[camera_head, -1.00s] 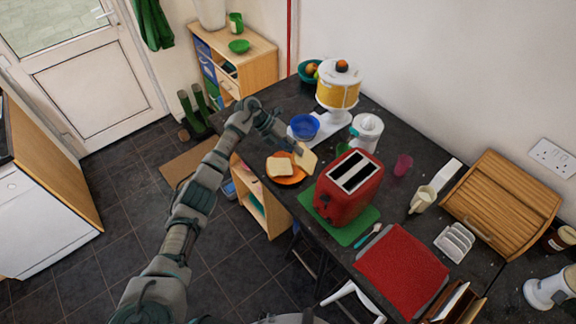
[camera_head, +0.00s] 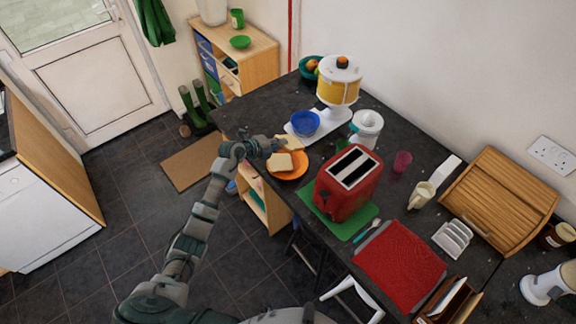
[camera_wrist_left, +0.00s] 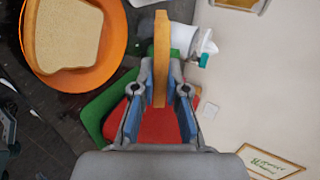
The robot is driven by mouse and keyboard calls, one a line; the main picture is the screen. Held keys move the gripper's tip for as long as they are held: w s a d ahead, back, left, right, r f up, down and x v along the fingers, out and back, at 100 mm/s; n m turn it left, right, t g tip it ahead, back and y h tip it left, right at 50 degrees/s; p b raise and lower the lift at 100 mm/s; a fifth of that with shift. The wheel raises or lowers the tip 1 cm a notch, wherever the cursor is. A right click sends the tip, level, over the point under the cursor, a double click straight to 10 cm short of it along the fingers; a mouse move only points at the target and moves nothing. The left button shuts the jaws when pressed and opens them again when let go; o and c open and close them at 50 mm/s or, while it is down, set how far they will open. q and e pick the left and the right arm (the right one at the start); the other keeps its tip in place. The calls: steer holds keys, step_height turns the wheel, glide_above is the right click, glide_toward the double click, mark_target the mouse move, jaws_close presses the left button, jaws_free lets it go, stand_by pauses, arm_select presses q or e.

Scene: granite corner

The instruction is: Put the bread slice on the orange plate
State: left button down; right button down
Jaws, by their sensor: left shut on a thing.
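The orange plate (camera_head: 291,178) lies on the dark worktop near its left edge, with one bread slice (camera_head: 279,163) lying flat on it. My left gripper (camera_head: 285,144) is at the plate's far side, shut on a second bread slice (camera_head: 300,160). In the left wrist view this held slice (camera_wrist_left: 161,60) shows edge-on between the fingers. The plate (camera_wrist_left: 117,40) and the slice on it (camera_wrist_left: 62,35) lie to the left there, apart from the held slice. My right gripper is not in view.
The red toaster (camera_head: 348,184) stands on a green mat (camera_head: 325,224) right of the plate. A blue bowl (camera_head: 305,123) on white scales, a white-and-yellow appliance (camera_head: 338,82) and a white juicer (camera_head: 366,129) stand beyond. A red mat (camera_head: 402,262) lies nearer the front.

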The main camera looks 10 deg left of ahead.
arm_select(q)
steer(key=f+b, duration=0.1)
steer(key=f, duration=0.1)
steer(key=f+b, duration=0.1)
steer(key=b, duration=0.1)
steer(key=f+b, duration=0.1)
steer(key=f, duration=0.1)
steer(key=shift+a+f, duration=0.25)
steer(key=shift+f, duration=0.1)
steer(key=shift+d+f+b, duration=0.15)
steer(key=shift+f+b, duration=0.35)
steer(key=shift+f, duration=0.25)
steer(key=c, duration=1.4)
jaws_free()
steer(key=shift+o, duration=0.2)
steer(key=p+v, duration=0.8)
